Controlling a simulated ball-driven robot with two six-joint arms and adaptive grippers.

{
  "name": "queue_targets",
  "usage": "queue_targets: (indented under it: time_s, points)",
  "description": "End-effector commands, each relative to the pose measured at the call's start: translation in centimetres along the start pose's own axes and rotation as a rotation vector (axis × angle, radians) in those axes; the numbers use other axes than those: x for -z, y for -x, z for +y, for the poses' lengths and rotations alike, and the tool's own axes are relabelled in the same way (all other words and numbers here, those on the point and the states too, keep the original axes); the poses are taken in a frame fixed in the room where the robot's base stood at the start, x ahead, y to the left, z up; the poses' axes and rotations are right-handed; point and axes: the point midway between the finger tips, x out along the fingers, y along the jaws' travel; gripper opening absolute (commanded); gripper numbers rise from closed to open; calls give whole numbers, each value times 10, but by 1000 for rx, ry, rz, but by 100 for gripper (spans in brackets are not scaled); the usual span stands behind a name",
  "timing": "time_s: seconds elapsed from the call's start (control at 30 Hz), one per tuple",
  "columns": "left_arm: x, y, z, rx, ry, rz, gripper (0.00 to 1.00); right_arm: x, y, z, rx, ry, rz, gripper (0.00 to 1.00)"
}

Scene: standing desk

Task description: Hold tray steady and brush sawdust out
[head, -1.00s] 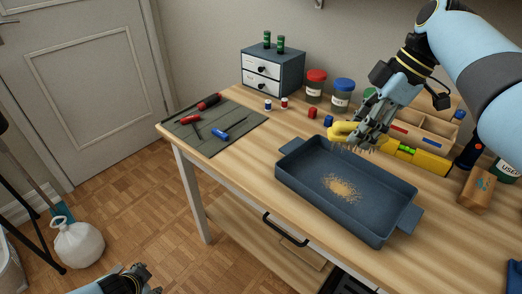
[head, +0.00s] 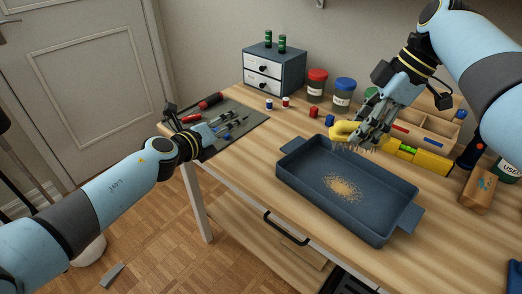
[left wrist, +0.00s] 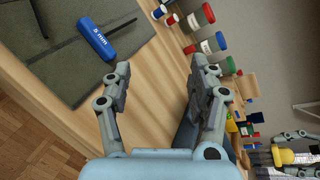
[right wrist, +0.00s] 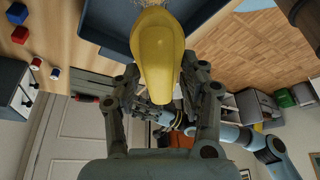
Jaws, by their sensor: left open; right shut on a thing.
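The blue-grey tray (head: 318,200) lies on the wooden desk, with a patch of tan sawdust (head: 342,187) on its floor. It has a handle (head: 291,147) at its far-left end and another at its near-right end. My right gripper (head: 368,138) is shut on the yellow brush (head: 343,130), bristles down, above the tray's far edge. The brush's yellow handle (right wrist: 158,60) fills the middle of the right wrist view. My left gripper (head: 238,122) is open and empty, above the green mat to the left of the tray. The left wrist view shows its two spread fingers (left wrist: 165,85).
A green mat (head: 250,113) holds screwdrivers, one blue-handled (left wrist: 97,40). A small drawer cabinet (head: 276,72), lidded jars (head: 316,85) and a wooden organizer (head: 425,125) stand at the back. A yellow level (head: 425,158) and a wooden block (head: 478,188) lie right of the brush.

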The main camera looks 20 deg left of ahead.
Motion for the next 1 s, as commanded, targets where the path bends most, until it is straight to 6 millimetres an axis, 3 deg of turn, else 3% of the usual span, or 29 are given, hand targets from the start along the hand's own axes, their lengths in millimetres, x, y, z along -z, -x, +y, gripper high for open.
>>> queue_targets:
  time_s: [0.1,0.2,0.33,0.57,1.0]
  points:
    - [47,12,-38,84,-388,110,60,0,0,0,-1,0,0,17]
    - [74,23,-58,143,-655,168,60,0,0,0,-1,0,0,17]
    - [94,32,-70,191,-877,210,60,0,0,0,-1,0,0,17]
    - [105,24,-76,214,-980,226,60,0,0,0,-1,0,0,17]
    - [128,-55,-83,212,-974,227,60,0,0,0,-1,0,0,17]
